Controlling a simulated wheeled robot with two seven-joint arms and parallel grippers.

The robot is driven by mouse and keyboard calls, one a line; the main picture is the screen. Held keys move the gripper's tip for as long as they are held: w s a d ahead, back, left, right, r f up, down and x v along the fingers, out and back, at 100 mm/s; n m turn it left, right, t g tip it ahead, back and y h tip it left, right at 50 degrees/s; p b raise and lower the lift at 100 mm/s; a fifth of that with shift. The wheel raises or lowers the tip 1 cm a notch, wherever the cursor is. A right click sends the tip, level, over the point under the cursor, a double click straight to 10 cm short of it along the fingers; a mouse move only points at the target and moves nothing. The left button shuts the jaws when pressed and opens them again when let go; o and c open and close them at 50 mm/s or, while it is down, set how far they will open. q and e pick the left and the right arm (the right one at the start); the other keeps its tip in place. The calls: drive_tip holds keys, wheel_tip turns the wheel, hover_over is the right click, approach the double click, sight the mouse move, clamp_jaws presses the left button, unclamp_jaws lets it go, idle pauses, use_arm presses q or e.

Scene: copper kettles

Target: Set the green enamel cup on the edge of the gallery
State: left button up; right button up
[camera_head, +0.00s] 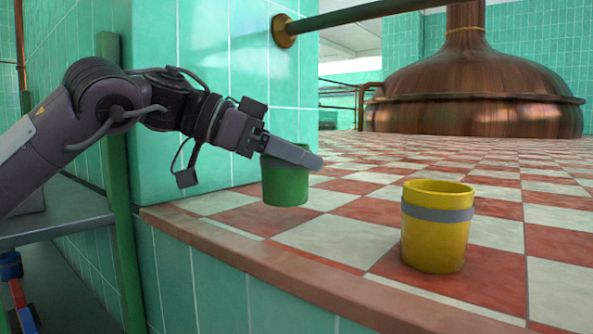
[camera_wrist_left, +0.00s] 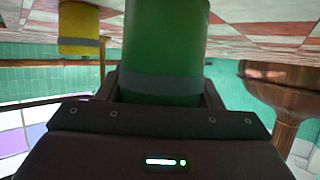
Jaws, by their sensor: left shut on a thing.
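The green enamel cup (camera_head: 285,187) is upright above the red and white checkered gallery floor (camera_head: 325,236), near its front edge. My left gripper (camera_head: 297,153) is shut on the cup near its top. In the left wrist view, which looks upside down, the green cup (camera_wrist_left: 165,50) with a grey band sits between the fingers (camera_wrist_left: 160,88). I cannot tell for sure whether its base touches the tiles. Part of its rim is hidden by the finger. My right gripper is not in view.
A yellow cup (camera_head: 436,235) with a grey band stands to the right near the edge (camera_head: 272,268). A green post (camera_head: 118,190) and tiled wall (camera_head: 215,95) are close to my left arm. A copper kettle (camera_head: 475,85) stands behind. Tiles between the cups are clear.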

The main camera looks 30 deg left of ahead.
sight(296, 174)
use_arm(q)
wheel_tip(296, 174, down, 2)
drive_tip(key=shift+f, duration=0.4)
drive_tip(key=o, duration=1)
drive_tip(key=shift+f, duration=0.1)
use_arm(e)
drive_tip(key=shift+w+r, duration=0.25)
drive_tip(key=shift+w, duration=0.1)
use_arm(q)
drive_tip(key=shift+a, duration=0.1)
drive_tip(key=shift+s+a+r, duration=0.2)
drive_tip(key=shift+a, duration=0.05)
drive_tip(key=b+v, duration=0.3)
drive_tip(key=v, duration=0.8)
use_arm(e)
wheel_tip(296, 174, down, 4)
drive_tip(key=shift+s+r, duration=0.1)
